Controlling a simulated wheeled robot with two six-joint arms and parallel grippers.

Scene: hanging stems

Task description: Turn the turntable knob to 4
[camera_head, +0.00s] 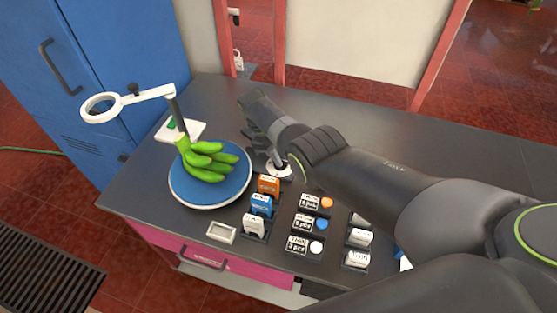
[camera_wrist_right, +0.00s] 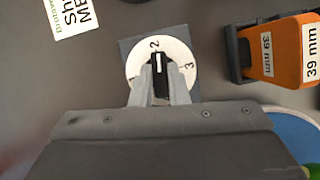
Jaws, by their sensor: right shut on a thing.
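The turntable knob is a black handle (camera_wrist_right: 161,77) with a white line, on a white round dial (camera_wrist_right: 178,54) set on a dark square plate. The figures 1, 2 and 3 show on the dial; its lower part is hidden by my gripper. The white line points up, close to the 2. My right gripper (camera_wrist_right: 160,86) is shut on the knob, one finger on each side. In the head view the dial (camera_head: 284,171) shows partly under my right gripper (camera_head: 277,160). The blue round turntable (camera_head: 225,192) carries green bananas (camera_head: 207,161). My left gripper is out of view.
An orange block (camera_head: 268,185), a blue block (camera_head: 261,205) and a white block (camera_head: 254,226) stand near the knob. Labelled bins (camera_head: 303,223) stand to their right. A ring-shaped magnifier on an arm (camera_head: 130,100) stands behind the turntable. The back of the counter is clear.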

